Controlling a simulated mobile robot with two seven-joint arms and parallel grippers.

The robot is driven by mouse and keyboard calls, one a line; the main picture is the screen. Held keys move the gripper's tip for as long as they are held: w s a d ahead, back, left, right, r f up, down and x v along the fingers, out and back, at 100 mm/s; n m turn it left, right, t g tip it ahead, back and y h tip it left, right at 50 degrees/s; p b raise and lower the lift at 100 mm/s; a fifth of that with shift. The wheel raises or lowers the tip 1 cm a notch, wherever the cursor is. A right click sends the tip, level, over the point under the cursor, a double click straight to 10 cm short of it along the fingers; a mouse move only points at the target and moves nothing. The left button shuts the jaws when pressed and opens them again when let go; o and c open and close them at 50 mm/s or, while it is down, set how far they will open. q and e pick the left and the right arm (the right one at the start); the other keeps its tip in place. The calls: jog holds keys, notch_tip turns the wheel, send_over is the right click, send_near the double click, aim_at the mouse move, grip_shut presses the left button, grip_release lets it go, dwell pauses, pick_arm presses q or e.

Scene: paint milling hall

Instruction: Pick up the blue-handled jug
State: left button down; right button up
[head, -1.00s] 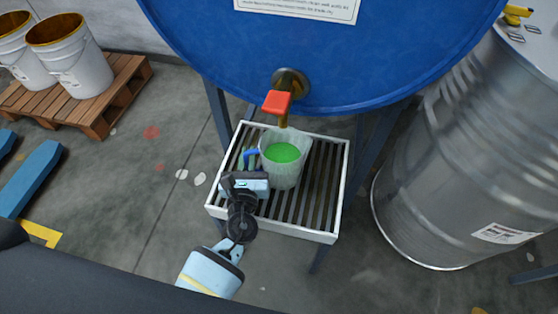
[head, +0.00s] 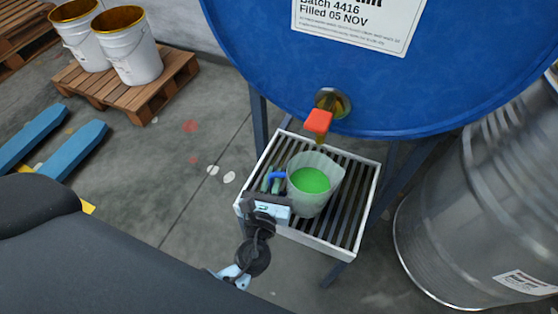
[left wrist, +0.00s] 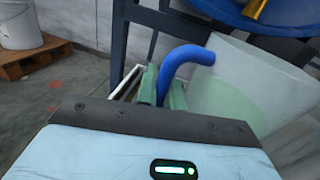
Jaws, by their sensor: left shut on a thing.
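The jug (head: 329,187) is a translucent, whitish vessel holding green liquid, over the slatted drip tray (head: 368,205) below the drum's tap. It looks upright. Its blue handle (head: 277,176) is on the left side. My left gripper (head: 269,185) is shut on the handle, beside the jug's left wall. In the left wrist view the blue handle (left wrist: 185,60) runs between the green fingertips (left wrist: 162,90), and the jug wall (left wrist: 240,75) is at the right. The jug's base is partly hidden, and I cannot tell whether it touches the slats. My right gripper is not in view.
A blue drum (head: 440,80) with a red-handled tap (head: 318,121) stands behind and above the jug. A metal drum (head: 465,215) is at the right. White pails (head: 132,55) stand on a wooden pallet (head: 165,85). Floor left of the tray is clear.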

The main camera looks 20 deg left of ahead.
pick_arm(q)
jog(key=s+r, duration=0.1)
jog(key=s, duration=0.8)
jog(key=shift+s+d, duration=0.25)
jog(key=shift+d, duration=0.2)
jog(key=shift+r, duration=0.15)
